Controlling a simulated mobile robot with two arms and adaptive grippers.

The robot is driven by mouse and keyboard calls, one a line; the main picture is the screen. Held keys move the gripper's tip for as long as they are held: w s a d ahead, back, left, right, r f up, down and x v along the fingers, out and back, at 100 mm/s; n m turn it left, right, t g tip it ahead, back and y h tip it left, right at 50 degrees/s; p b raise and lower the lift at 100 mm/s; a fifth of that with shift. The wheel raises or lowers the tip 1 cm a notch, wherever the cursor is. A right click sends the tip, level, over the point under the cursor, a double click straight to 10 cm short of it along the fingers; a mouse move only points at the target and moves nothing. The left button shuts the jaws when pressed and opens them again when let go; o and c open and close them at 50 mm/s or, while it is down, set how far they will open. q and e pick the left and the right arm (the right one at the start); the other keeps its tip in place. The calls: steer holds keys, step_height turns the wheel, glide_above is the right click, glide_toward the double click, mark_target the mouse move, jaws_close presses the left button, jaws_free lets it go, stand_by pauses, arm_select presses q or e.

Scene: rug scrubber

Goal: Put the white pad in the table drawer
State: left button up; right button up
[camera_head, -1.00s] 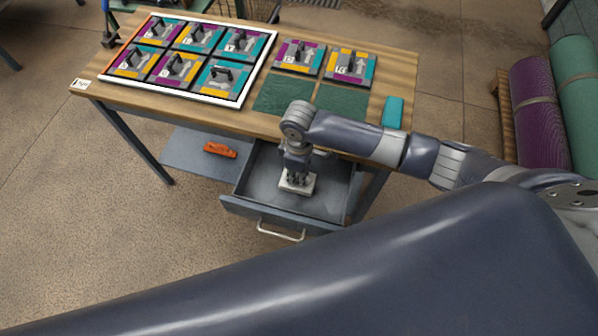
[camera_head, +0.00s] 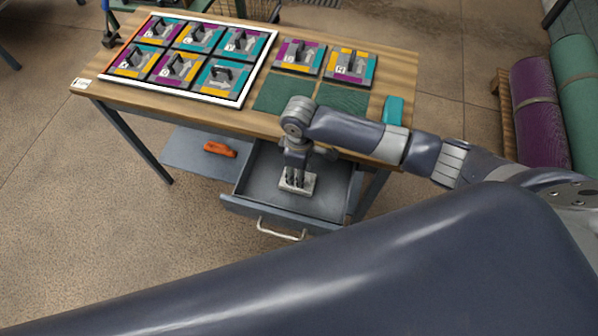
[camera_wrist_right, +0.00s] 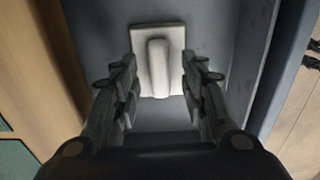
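The white pad (camera_head: 304,188) lies on the floor of the open table drawer (camera_head: 330,188). It is a flat white rectangle with a raised grip bar, and the right wrist view also shows it (camera_wrist_right: 158,45). My right gripper (camera_head: 296,180) reaches down into the drawer just over the pad. In the right wrist view its two fingers (camera_wrist_right: 158,90) stand apart on either side of the grip bar, with gaps, so it is open. My left gripper is not in view.
The wooden table (camera_head: 225,113) carries a white-framed tray (camera_head: 243,100) of colored blocks, two more blocks, two green mats (camera_head: 342,99) and a teal block (camera_head: 392,110). An orange tool (camera_head: 219,149) lies on a grey shelf below. Rolled rugs (camera_head: 540,110) stand at right.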

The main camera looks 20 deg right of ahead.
step_height(320, 180, up, 11)
steer(key=shift+f, duration=0.15)
stand_by(0.6)
